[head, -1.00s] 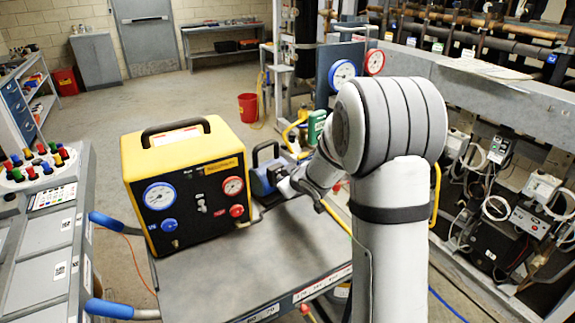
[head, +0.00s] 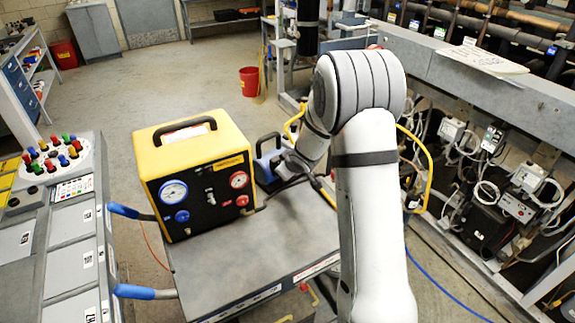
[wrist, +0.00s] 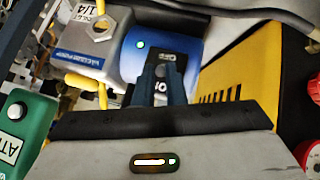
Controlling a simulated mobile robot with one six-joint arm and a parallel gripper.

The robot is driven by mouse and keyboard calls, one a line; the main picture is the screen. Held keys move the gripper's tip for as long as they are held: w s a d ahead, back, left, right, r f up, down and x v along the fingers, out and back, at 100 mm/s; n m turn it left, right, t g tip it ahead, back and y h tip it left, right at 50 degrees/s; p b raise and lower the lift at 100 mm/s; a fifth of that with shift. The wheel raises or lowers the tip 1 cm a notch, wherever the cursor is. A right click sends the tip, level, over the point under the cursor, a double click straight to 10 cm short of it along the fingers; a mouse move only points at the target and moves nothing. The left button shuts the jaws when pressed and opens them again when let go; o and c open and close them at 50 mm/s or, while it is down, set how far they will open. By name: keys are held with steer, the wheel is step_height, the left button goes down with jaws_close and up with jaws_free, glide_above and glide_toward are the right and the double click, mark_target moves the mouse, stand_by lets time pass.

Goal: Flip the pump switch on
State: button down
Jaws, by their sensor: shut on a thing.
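The vacuum pump (head: 267,168) is blue and grey with a dark handle and stands on the cart, right of the yellow machine. In the wrist view the pump's blue housing (wrist: 140,48) carries a dark switch plate (wrist: 166,57) with OFF and partly covered ON lettering. My gripper (wrist: 161,72) has its two dark fingers close together over this plate, shut on the pump switch. The fingers hide the switch itself, so I cannot tell its position. In the head view my arm reaches the pump from the right, and the fingertips are hard to make out.
The yellow recovery machine (head: 200,172) with gauges stands close left of the pump. A green bottle (wrist: 20,128) is at the left of the wrist view. A yellow hose (head: 425,165) loops behind my arm. The cart's front top (head: 230,268) is clear. The compressor rack (head: 500,85) is at right.

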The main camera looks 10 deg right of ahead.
steer(key=c, duration=1.5)
jaws_free()
steer(key=a+p+v, duration=0.1)
steer(key=p+v, duration=0.1)
steer(key=v, duration=0.5)
steer(key=shift+s+d+r, duration=0.25)
steer(key=shift+d+r, duration=0.05)
steer(key=shift+d, duration=0.25)
steer(key=s+d+r+m+g+h, duration=0.1)
steer(key=s+d+r+m+h, duration=0.15)
steer(key=s+r, duration=0.4)
steer(key=s+d+r+m+g+h, duration=0.1)
steer(key=s+r+m, duration=0.2)
steer(key=s+r, duration=0.35)
steer(key=s+a+r+m+g+y, duration=0.1)
steer(key=s+a+m+g+y, duration=0.1)
steer(key=s, duration=1.8)
steer(key=shift+a+g, duration=0.5)
steer(key=shift+a, duration=0.45)
